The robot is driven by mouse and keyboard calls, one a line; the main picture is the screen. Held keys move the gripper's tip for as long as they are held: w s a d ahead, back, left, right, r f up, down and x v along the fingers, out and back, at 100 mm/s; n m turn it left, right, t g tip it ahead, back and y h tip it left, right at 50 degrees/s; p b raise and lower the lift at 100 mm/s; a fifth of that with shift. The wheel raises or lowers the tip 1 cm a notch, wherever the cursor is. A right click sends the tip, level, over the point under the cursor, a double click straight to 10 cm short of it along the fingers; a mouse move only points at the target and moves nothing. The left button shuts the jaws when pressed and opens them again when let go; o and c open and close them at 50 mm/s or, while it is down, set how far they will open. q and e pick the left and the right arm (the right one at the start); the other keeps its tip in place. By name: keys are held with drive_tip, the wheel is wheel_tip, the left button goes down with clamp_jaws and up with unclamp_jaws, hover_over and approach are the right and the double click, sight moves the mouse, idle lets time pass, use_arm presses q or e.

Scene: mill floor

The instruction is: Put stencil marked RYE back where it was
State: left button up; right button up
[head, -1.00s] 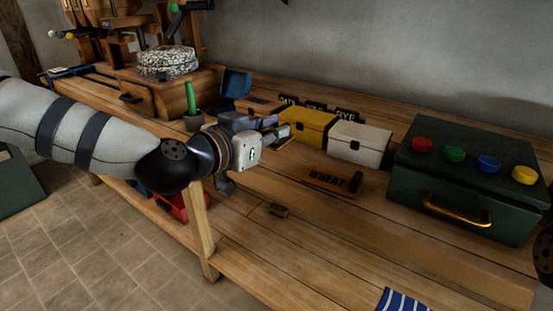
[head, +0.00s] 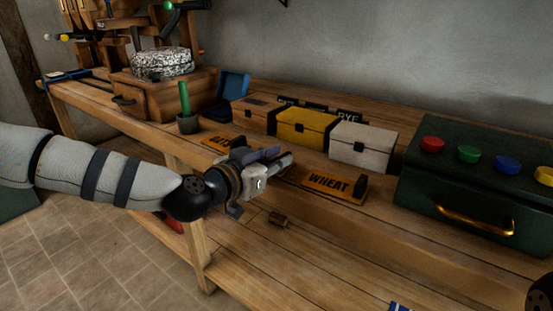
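A dark plate lettered RYE (head: 348,115) stands at the back of the bench, behind the white box (head: 362,146), which hides its lower part. An orange-brown stencil marked WHEAT (head: 328,184) lies on the bench in front of the white box. Another orange-brown plate (head: 218,141) lies further left, its lettering partly covered by my gripper and unreadable. No loose stencil clearly reads RYE. My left gripper (head: 284,161) is over the bench's front part, just left of the WHEAT stencil. Its fingers are small and seen side-on, so their opening and any load are unclear. My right gripper does not show.
A yellow box (head: 306,130) and a brown box (head: 257,116) stand left of the white box. A green case (head: 470,190) with coloured knobs fills the right.

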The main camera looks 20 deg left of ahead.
use_arm(q)
drive_tip(key=shift+o, duration=0.9)
drive_tip(key=shift+r, duration=0.1)
